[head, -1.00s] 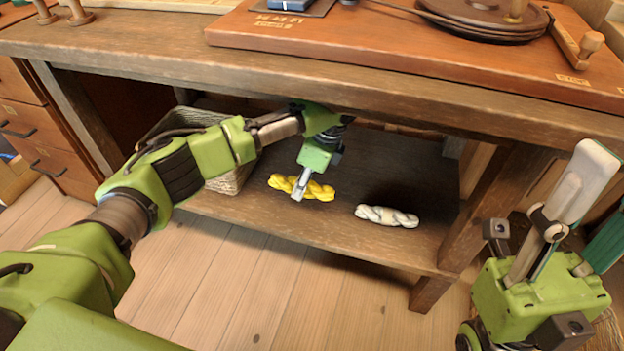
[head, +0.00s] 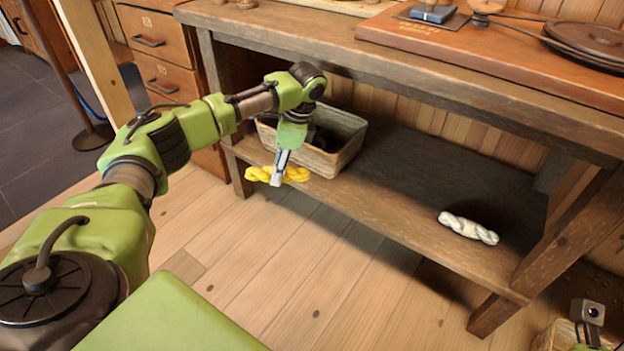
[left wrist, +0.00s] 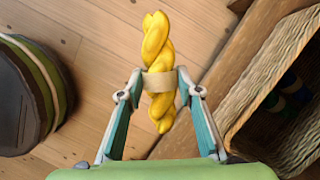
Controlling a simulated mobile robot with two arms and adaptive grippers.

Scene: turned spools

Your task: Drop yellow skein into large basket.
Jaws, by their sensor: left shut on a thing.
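The yellow skein (head: 297,175) is a twisted bundle with a pale paper band, seen clearly in the left wrist view (left wrist: 157,40). My left gripper (head: 278,178) is shut on it around the band, and the wrist view shows a finger on each side (left wrist: 161,88). The skein hangs in front of the low shelf, off its surface, by the near left side of the large woven basket (head: 325,161). The basket stands on the shelf's left end and its wall shows at the right of the wrist view (left wrist: 258,75). My right gripper is not in view.
A white skein (head: 468,228) lies on the shelf (head: 400,190) to the right. The bench top (head: 330,55) overhangs the shelf and basket. Dark items (left wrist: 285,95) lie inside the basket. Drawers (head: 158,75) stand to the left; wooden floor is clear in front.

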